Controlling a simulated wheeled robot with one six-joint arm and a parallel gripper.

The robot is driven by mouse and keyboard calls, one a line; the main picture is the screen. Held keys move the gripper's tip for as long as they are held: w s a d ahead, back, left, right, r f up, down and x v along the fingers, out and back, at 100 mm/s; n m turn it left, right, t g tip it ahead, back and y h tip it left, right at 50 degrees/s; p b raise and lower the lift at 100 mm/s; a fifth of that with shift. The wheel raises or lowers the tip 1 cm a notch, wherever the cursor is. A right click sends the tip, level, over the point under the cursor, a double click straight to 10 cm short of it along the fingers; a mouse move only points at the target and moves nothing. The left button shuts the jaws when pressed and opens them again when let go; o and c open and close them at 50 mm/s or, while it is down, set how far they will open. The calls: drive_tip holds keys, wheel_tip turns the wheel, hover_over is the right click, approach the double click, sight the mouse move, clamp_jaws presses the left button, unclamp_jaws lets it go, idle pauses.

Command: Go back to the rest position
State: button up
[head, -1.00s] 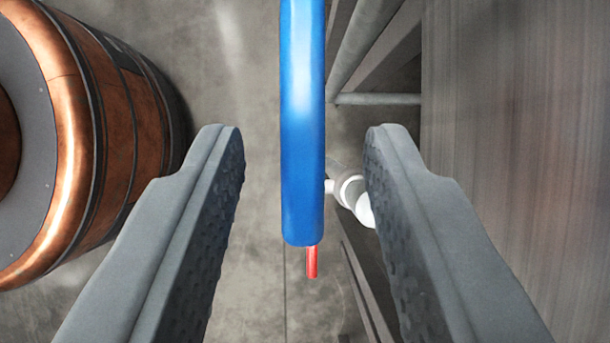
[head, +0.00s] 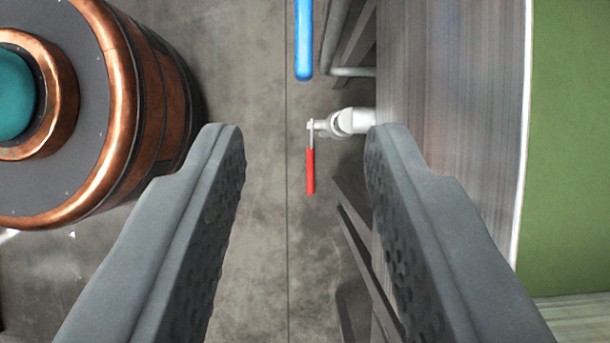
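My gripper (head: 305,145) is open, with its two grey fingers wide apart and nothing between them but the view of the floor beyond. A blue bar or handle (head: 304,40) shows at the top middle, apart from the fingers. A red lever (head: 310,172) on a white pipe fitting (head: 352,122) shows between the fingers, farther off; the lever points toward the bottom of the picture. What the blue bar is joined to lies outside the picture.
A copper-banded barrel-like vessel (head: 85,190) with a teal dome (head: 15,95) stands at the left. A wood-grained surface (head: 450,110) with a white edge and a green area (head: 570,150) lies at the right. The grey floor (head: 250,70) shows between them.

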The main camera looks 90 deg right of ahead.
idle(0.4)
drive_tip(key=s+a+r+m+t+h, duration=0.2)
drive_tip(key=s+r+m+t, duration=0.3)
drive_tip(key=s, duration=0.4)
drive_tip(key=s+a+r+m+t+h, duration=0.2)
drive_tip(key=s+a+r+m+t, duration=0.3)
drive_tip(key=s+r, duration=0.4)
drive_tip(key=s+a+r+m+t+h, duration=0.2)
drive_tip(key=s+a+r+m+t, duration=0.2)
drive_tip(key=s+r+m+t, duration=0.3)
drive_tip(key=shift+s+r+m+h, duration=0.3)
drive_tip(key=shift+s+r+m, duration=0.3)
drive_tip(key=shift+s, duration=0.5)
drive_tip(key=shift+a+r, duration=0.1)
